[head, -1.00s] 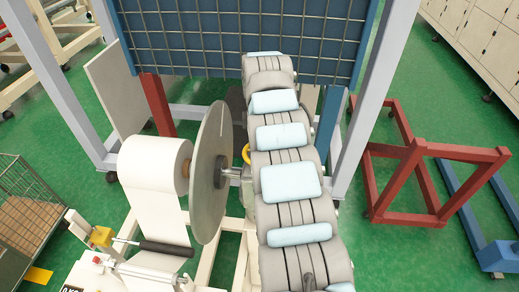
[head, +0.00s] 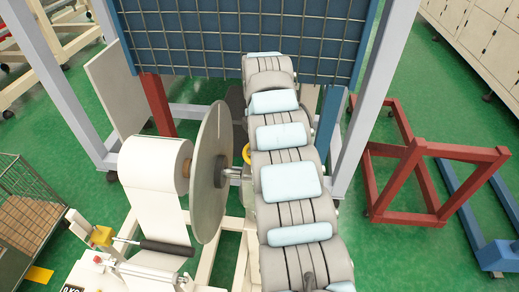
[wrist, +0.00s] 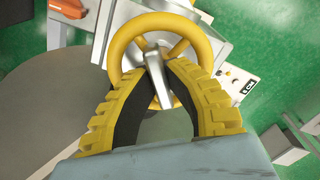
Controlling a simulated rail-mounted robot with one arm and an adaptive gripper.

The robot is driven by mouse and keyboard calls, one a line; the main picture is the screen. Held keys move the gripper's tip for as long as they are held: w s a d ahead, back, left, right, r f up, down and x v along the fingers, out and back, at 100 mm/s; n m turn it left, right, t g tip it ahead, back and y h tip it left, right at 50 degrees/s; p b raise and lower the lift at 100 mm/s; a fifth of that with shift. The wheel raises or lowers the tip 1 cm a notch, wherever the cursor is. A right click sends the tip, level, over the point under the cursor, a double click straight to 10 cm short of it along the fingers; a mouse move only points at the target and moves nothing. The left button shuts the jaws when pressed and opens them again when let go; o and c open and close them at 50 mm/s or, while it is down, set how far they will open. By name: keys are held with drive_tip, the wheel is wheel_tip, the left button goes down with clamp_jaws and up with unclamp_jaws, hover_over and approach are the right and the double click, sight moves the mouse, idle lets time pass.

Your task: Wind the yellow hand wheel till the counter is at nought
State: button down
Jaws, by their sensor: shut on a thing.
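The yellow hand wheel (wrist: 160,19) fills the upper middle of the wrist view, with a grey bar (wrist: 157,75) across its hub. My gripper (wrist: 165,62) reaches into the wheel with its two yellow-ribbed, dark-lined curved fingers and is shut on the wheel around the middle. The exact contact is partly hidden by the fingers. In the head view only a small piece of the yellow wheel (head: 246,153) shows beside my arm, which hides my gripper there. No counter reading can be made out; a pale panel (wrist: 235,77) right of the wheel bears a small dark-lettered label.
A large grey disc (head: 211,175) and a white film roll (head: 150,165) stand left of my arm. A blue-framed mesh guard (head: 215,40) stands behind. A red frame (head: 410,160) is at the right, a wire cage cart (head: 25,205) at the left.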

idle(0.3)
drive_tip(key=n, duration=0.5)
idle(0.4)
drive_tip(key=n, duration=0.4)
drive_tip(key=shift+n, duration=0.4)
drive_tip(key=c, duration=1)
unclamp_jaws()
drive_tip(key=shift+c, duration=0.2)
drive_tip(key=shift+r, duration=0.1)
